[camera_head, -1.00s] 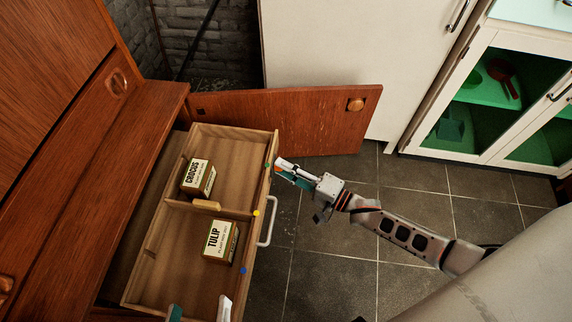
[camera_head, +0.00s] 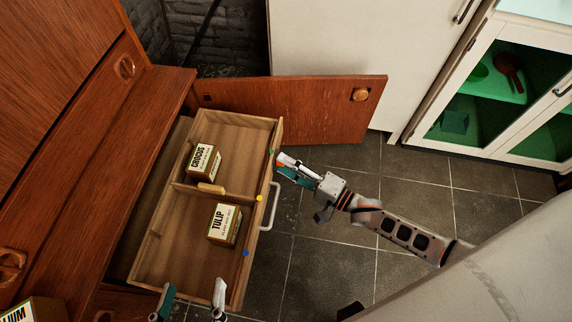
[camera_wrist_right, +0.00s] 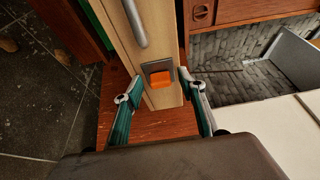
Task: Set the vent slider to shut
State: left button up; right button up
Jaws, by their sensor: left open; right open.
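An orange block on a small grey plate (camera_wrist_right: 159,80), probably the vent slider, is on the pale wood drawer front, beyond the handle's end, in the right wrist view. Its setting cannot be read. My right gripper (camera_wrist_right: 165,92) is open, with one finger on either side of the block and no clear contact. My left gripper (camera_head: 192,297) is open and empty at the drawer's near end.
The open drawer (camera_head: 165,247) holds a Crocus box (camera_head: 202,161) and a Tulip box (camera_head: 224,224), with a divider between. Its handle (camera_head: 271,206) projects outward. An open wooden door (camera_head: 300,108) stands behind it. Another box (camera_head: 35,310) is at bottom left. Tiled floor is clear nearby.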

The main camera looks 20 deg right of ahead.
jog(key=v, duration=1.1)
jog(key=shift+s, duration=0.3)
jog(key=shift+d, duration=0.15)
